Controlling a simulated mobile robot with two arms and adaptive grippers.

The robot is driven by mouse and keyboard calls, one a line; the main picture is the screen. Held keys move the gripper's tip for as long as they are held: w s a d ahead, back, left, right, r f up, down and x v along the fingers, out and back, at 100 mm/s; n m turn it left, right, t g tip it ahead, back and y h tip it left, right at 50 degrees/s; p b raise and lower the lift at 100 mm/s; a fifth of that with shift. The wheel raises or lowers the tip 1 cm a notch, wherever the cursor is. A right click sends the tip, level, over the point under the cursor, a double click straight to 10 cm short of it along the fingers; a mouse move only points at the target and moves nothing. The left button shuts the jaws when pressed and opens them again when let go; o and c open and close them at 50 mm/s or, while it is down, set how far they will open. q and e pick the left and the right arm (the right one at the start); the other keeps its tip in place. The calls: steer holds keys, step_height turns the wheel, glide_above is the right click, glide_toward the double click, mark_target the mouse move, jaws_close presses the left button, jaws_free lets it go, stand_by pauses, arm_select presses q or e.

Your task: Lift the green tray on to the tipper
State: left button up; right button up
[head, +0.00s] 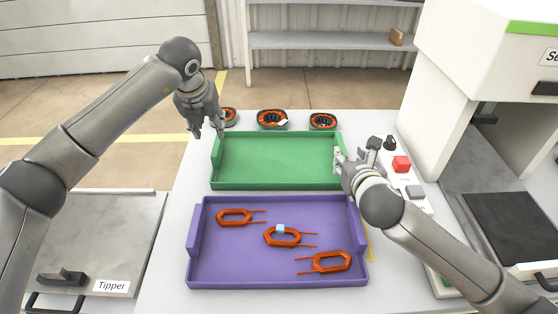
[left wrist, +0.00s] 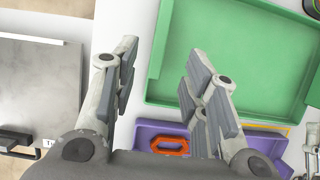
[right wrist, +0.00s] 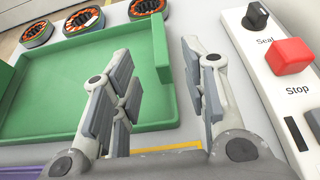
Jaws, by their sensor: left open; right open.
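The empty green tray (head: 275,162) lies on the white table, behind the purple tray. My left gripper (head: 208,128) is open at the green tray's left end. My right gripper (head: 352,160) is open at the green tray's right end. In the right wrist view its fingers (right wrist: 158,88) are spread around the right wall of the green tray (right wrist: 70,85); I cannot tell whether they touch it. The tipper (head: 95,240) is a grey plate at the lower left.
Three round orange-and-black parts (head: 272,118) stand behind the green tray. A control panel with a red button (head: 401,164) lies to the right, beside a white machine (head: 470,60).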

mark_target(217, 144)
arm_select(q)
steer(key=shift+w+f, duration=0.15)
steer(key=shift+f, duration=0.05)
arm_select(e)
steer(key=shift+w+f, duration=0.2)
arm_select(q)
steer(key=shift+s+r, duration=0.35)
steer(key=shift+x, duration=5.55)
arm_select(e)
steer(key=shift+x, duration=5.1)
arm_select(q)
steer(key=shift+w, duration=0.1)
arm_select(e)
steer(key=shift+r, duration=0.15)
arm_select(q)
jaws_close()
arm_select(e)
jaws_close()
arm_select(q)
steer(key=shift+r, duration=0.1)
